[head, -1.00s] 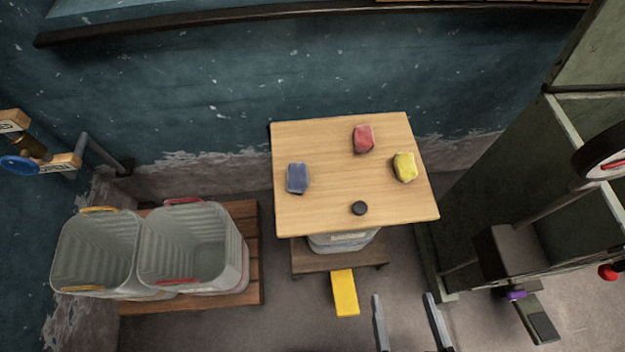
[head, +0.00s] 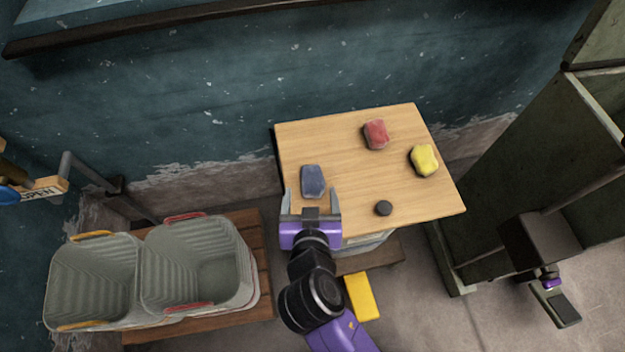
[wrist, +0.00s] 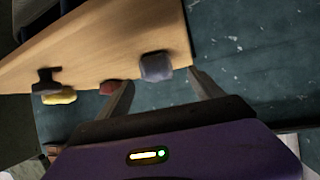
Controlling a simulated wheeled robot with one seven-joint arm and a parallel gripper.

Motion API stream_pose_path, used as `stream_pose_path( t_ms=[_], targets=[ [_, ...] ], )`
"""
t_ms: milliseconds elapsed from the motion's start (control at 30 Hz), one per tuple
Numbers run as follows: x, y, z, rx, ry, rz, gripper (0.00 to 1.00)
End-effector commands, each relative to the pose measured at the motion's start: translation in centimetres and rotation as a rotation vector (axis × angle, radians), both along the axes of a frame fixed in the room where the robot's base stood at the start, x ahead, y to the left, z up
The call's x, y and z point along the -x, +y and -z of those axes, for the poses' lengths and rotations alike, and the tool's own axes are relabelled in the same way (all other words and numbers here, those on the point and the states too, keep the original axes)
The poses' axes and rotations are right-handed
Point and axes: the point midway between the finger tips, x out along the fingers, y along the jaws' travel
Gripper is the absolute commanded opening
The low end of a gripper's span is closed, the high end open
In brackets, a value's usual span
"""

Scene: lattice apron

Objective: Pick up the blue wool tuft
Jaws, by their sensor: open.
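The blue wool tuft (head: 312,181) is a small blue-grey block near the left edge of the wooden table (head: 350,160). My gripper (head: 312,200) is open and empty, its two fingers pointing at the tuft from the table's front left edge. In the head view the tuft appears just beyond the fingertips and in line with the gap between them. In the wrist view the tuft (wrist: 156,66) lies on the tabletop, ahead of the open fingers. I cannot tell the exact height of the fingers above the table.
A red tuft (head: 376,134) and a yellow tuft (head: 424,160) lie further right on the table. A dark round knob (head: 383,208) is near the front edge. Two grey bins (head: 95,280) stand at lower left. A green cabinet (head: 490,180) stands at right.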

Motion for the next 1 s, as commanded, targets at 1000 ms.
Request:
stream_pose_path(
  t_ms=[1000],
  targets=[
    [-5.8,0.0,3.0,0.000,0.001,-0.001,0.37]
  ],
)
